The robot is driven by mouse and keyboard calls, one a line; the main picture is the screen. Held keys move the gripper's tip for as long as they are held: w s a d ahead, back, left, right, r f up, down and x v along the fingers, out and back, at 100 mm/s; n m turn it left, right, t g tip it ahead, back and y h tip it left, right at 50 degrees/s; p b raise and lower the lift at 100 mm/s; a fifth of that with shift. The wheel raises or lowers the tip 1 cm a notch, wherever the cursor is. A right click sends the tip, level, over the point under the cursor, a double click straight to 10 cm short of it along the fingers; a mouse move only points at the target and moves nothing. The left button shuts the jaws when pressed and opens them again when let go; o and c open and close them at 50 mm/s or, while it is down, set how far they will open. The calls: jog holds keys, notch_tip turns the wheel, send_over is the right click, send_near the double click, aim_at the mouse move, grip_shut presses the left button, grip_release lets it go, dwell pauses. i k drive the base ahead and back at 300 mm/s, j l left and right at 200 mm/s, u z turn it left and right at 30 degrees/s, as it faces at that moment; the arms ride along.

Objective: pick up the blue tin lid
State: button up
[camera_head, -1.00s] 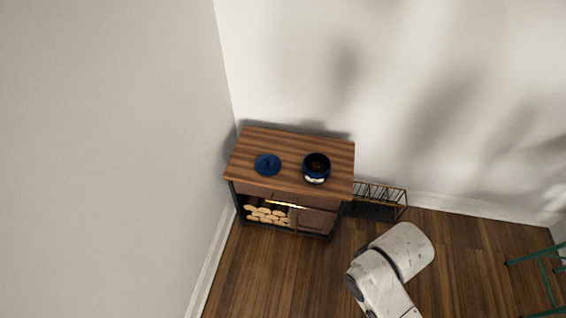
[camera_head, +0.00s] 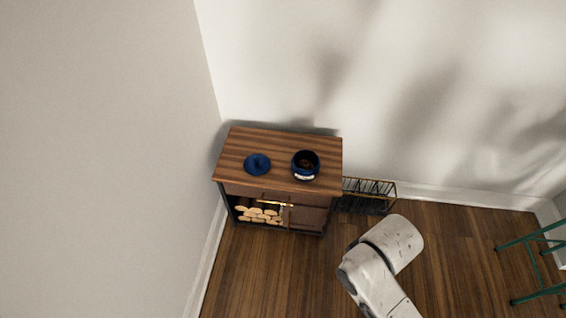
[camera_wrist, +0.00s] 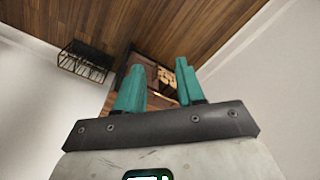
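The blue tin lid (camera_head: 257,164) lies flat on the left half of the wooden cabinet top (camera_head: 283,140) in the head view. A dark blue tin (camera_head: 305,166) with a pale label stands open just to its right, apart from it. In the wrist view my gripper (camera_wrist: 157,82) has its two teal fingers spread apart with nothing between them. The cabinet's front with stacked logs shows beyond the fingers, upside down. The lid is not visible in the wrist view. In the head view my arm is at the lower right, in front of the cabinet, and the fingers are hidden.
A black wire rack (camera_head: 368,195) stands on the floor right of the cabinet; it also shows in the wrist view (camera_wrist: 85,62). Walls stand close behind and left of the cabinet. A green metal frame (camera_head: 540,262) is at the far right. Wooden floor in front is clear.

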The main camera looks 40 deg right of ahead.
aim_at(256, 164)
jog(key=i+l+z, duration=0.1)
jog(key=i+l, duration=0.6)
jog(key=i, duration=0.35)
jog(key=i+l+z, duration=0.15)
jog(key=i+l, duration=0.2)
jog(key=i, duration=0.2)
